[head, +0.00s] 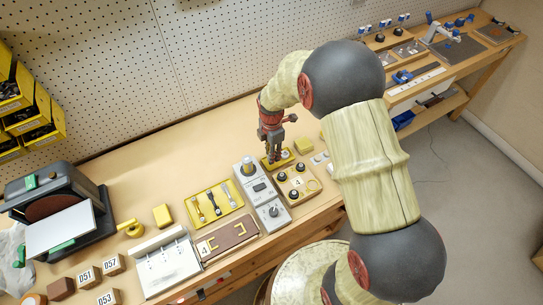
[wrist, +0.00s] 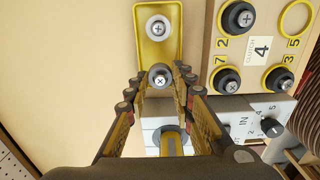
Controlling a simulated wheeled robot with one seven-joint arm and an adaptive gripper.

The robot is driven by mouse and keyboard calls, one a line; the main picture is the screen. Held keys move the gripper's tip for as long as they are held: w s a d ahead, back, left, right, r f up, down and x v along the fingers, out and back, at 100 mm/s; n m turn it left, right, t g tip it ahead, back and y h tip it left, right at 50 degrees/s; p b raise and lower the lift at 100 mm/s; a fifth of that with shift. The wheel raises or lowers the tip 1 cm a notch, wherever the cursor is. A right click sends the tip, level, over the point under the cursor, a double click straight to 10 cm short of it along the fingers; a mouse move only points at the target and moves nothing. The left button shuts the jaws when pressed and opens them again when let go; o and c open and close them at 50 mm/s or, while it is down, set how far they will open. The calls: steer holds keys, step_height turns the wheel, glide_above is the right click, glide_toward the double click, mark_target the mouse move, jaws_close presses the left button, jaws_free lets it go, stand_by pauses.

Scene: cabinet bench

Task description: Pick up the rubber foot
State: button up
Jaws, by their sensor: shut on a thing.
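A dark grey round rubber foot (wrist: 160,77) with a cross screw in its middle sits between my fingertips in the wrist view. My gripper (wrist: 158,86) is shut on it, over the near end of a small yellow tray (wrist: 176,55). Whether the foot touches the tray I cannot tell. A paler round piece with a screw (wrist: 158,28) lies in the far part of the tray. In the head view my gripper (head: 272,152) points down at the yellow tray (head: 285,158), and the held foot is too small to make out.
A board (wrist: 262,62) marked 4 stands right of the tray, with three black feet and an empty yellow ring (wrist: 297,18). A grey meter box (head: 262,195) stands close by. A yellow tool tray (head: 213,205) and a yellow block (head: 304,145) are also on the bench.

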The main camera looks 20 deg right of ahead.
steer(key=s+r+p, duration=0.3)
steer(key=s+r, duration=0.7)
steer(key=s, duration=0.4)
steer(key=shift+d+r, duration=0.25)
steer(key=shift+d, duration=0.1)
steer(key=o, duration=0.3)
steer(key=c, duration=0.3)
